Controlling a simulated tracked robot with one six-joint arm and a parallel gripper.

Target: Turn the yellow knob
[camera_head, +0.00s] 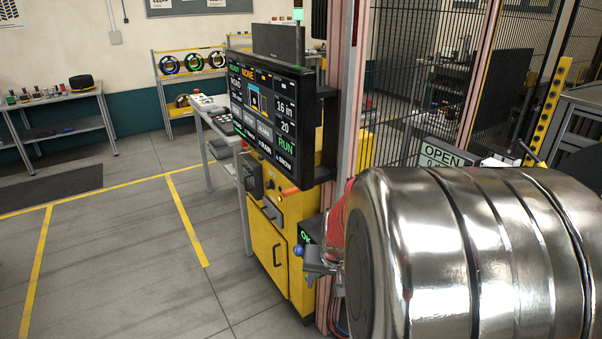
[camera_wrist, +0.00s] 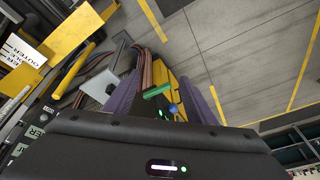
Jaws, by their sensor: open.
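I cannot clearly pick out a yellow knob in either view. A yellow cabinet (camera_head: 268,240) stands under a dark control screen (camera_head: 268,112) in the head view. Small controls sit on its upper front, including an orange cylindrical piece (camera_head: 290,191). A blue ball (camera_head: 298,250) shows at its lower right; a blue ball also shows in the wrist view (camera_wrist: 173,109). My gripper (camera_wrist: 160,97) is open in the wrist view, its purple-grey fingers spread. Beyond them are yellow surfaces (camera_wrist: 187,98) and a green-edged piece (camera_wrist: 158,91). No contact is visible.
A mesh fence (camera_head: 400,80) and pinkish posts stand behind the cabinet. A table (camera_head: 215,125) stands left of it. An OPEN sign (camera_head: 440,153) is at the right. The grey floor (camera_head: 110,265) with yellow lines is clear at the left.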

